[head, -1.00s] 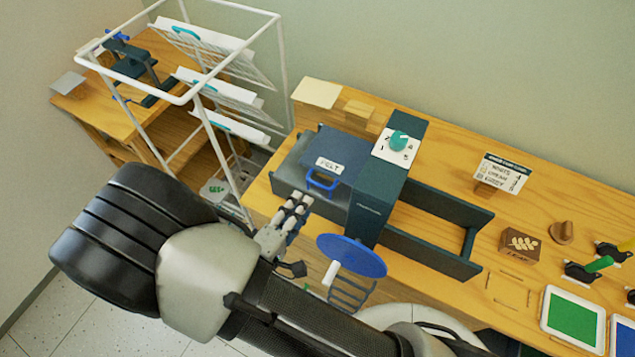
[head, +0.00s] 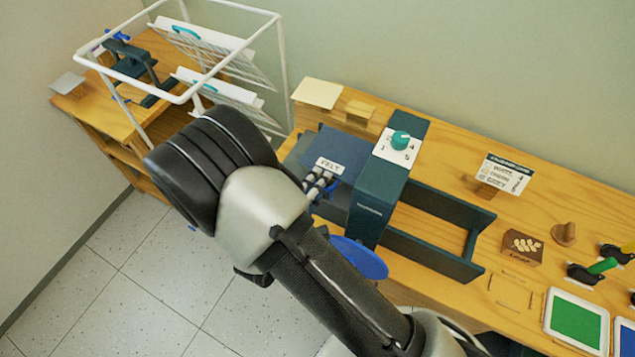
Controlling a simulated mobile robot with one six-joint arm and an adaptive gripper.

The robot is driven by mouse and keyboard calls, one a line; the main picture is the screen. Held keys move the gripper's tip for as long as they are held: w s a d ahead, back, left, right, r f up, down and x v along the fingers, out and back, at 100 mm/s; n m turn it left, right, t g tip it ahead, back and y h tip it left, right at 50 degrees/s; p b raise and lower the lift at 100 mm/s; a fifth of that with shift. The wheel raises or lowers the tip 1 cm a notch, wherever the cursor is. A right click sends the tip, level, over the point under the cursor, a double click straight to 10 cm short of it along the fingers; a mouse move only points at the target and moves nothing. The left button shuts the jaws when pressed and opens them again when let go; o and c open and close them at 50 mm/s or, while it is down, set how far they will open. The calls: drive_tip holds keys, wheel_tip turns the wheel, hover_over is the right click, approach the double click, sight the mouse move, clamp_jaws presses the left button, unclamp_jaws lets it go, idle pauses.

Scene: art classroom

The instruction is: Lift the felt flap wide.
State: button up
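The felt flap (head: 343,148) is a dark blue sheet with a white FELT label (head: 329,166). It lies on the left end of the dark teal press (head: 381,188), left of its upright housing. My gripper (head: 320,184) is at the flap's front edge, just below the label, over the blue handle. Only a small bit of the handle (head: 332,188) shows beside the fingers. The fingers are small and partly behind my arm, so I cannot tell whether they are shut on the handle. The flap looks flat.
A teal dial (head: 400,140) tops the housing. A blue wheel (head: 358,258) stands at its front, close to my arm. A white wire rack (head: 283,70) stands behind my arm. An open dark frame (head: 435,262) extends right along the wooden bench (head: 455,165).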

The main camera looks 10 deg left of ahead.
clamp_jaws()
drive_tip(key=shift+r, duration=0.15)
idle(0.4)
